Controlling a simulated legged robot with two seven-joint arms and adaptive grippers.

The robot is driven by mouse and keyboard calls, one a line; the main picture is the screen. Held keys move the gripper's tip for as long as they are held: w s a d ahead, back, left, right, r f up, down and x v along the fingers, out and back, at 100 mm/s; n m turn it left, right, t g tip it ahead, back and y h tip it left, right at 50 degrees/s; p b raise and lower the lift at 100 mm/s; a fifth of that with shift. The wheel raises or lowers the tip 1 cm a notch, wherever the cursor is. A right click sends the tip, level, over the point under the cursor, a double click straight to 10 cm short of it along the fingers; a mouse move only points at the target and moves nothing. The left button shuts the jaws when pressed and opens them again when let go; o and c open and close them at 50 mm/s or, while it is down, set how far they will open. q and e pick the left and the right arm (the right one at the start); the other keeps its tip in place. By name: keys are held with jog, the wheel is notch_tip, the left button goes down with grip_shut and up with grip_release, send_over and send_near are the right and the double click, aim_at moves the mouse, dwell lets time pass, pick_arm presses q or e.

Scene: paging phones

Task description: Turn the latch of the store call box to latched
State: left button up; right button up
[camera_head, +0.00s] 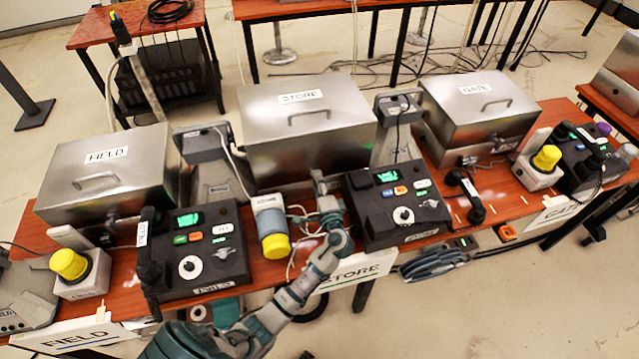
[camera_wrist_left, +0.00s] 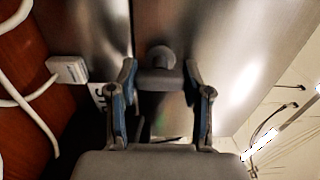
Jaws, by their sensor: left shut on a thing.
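The store call box (camera_head: 290,145) is a metal box with a STORE label and a handle on its closed lid. It stands behind the desk phones in the middle of the table. My left gripper (camera_head: 319,180) reaches up to the box's front from below. In the left wrist view my left gripper (camera_wrist_left: 161,88) has its two blue-grey fingers on either side of the latch (camera_wrist_left: 160,68), a grey knob-ended part on the metal front. It is shut on the latch. The latch's lower part is partly hidden, and its exact turn is hard to tell. My right gripper is not in view.
The field box (camera_head: 110,170) stands left and the gate box (camera_head: 480,105) right. A black phone console (camera_head: 395,210) sits close right of my left gripper. A yellow-capped grey cylinder (camera_head: 271,225) stands close left, with white cables beside it.

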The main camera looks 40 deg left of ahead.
pick_arm(q)
jog(key=o, duration=1.2)
jog(key=shift+s+f, duration=0.15)
jog(key=shift+f, duration=0.2)
jog(key=shift+a+r, duration=0.1)
jog(key=v, duration=1.2)
